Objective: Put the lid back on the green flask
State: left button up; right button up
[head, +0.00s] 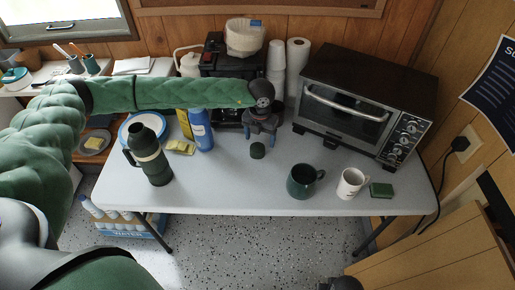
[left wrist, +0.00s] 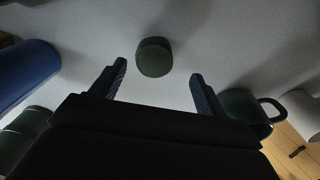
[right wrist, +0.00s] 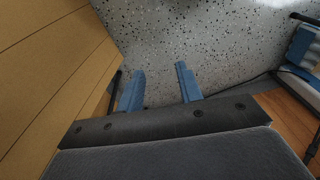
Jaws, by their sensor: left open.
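The green flask (head: 150,157) stands upright at the left of the white table, with a handle on its left side. A small dark green lid (head: 257,150) lies on the table near the middle, apart from the flask. My left gripper (head: 262,136) is open, pointing down just behind the lid. In the left wrist view the lid (left wrist: 154,58) shows just beyond and between the open fingertips, with nothing held. My right gripper (right wrist: 160,70) is open and empty over the speckled floor.
A blue bottle (head: 201,130) and a plate (head: 135,128) stand behind the flask. A dark green mug (head: 301,181), a white mug (head: 351,183) and a green box (head: 381,190) are at right, before the toaster oven (head: 364,95). The table between flask and lid is clear.

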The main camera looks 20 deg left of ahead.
aim_at(257, 147)
pick_arm(q)
jog(key=shift+f, duration=0.35)
pick_arm(e)
jog(key=shift+f, duration=0.4)
pick_arm(q)
jog(key=shift+a+f, duration=0.1)
pick_arm(e)
jog(key=shift+f, duration=0.1)
pick_arm(q)
jog(key=f+p, duration=0.1)
jog(key=f, duration=0.1)
jog(key=f+p, duration=0.1)
jog(key=f, duration=0.1)
jog(key=shift+s+a+f+p, duration=0.1)
jog(key=shift+s+a+p, duration=0.05)
jog(key=shift+a+p, duration=0.2)
jog(key=shift+f, duration=0.4)
pick_arm(e)
notch_tip(257, 147, down, 11)
jog(key=s+d, duration=0.1)
jog(key=s, duration=0.1)
jog(key=shift+s+d, duration=0.15)
jog(key=shift+d, duration=0.1)
pick_arm(q)
jog(key=c, duration=1)
jog(key=shift+r, duration=0.1)
